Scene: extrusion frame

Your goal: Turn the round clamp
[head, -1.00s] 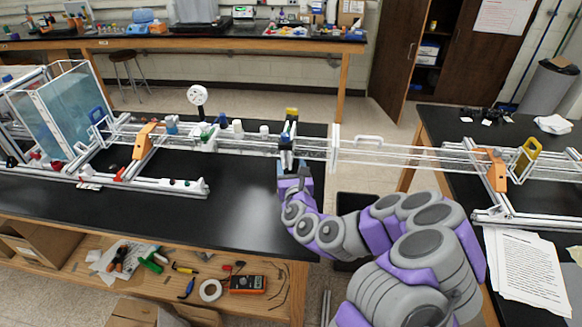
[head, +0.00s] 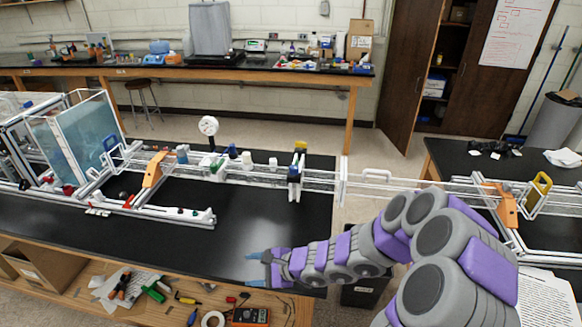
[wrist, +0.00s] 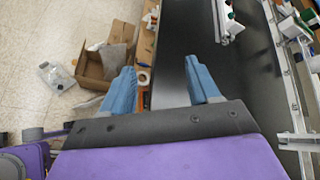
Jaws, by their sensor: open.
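A white round piece with small holes (head: 208,125), which looks like the round clamp, stands upright on a short post behind the rail frame (head: 330,181). A dark upright holder with a yellow top (head: 294,172) sits on the rail, right of the round piece. My gripper (head: 254,270) is open and empty near the front edge of the black bench, well below and right of the round piece, touching neither it nor the rail. In the wrist view its two blue fingers (wrist: 160,75) are spread apart with nothing between them. The round piece is not seen there.
The black bench top (head: 255,220) is clear between my gripper and the rail. Orange supports (head: 153,170) and several small bottles stand along the rail. A water tank (head: 85,135) is at the left. A multimeter (head: 250,316) and tools lie on the shelf below.

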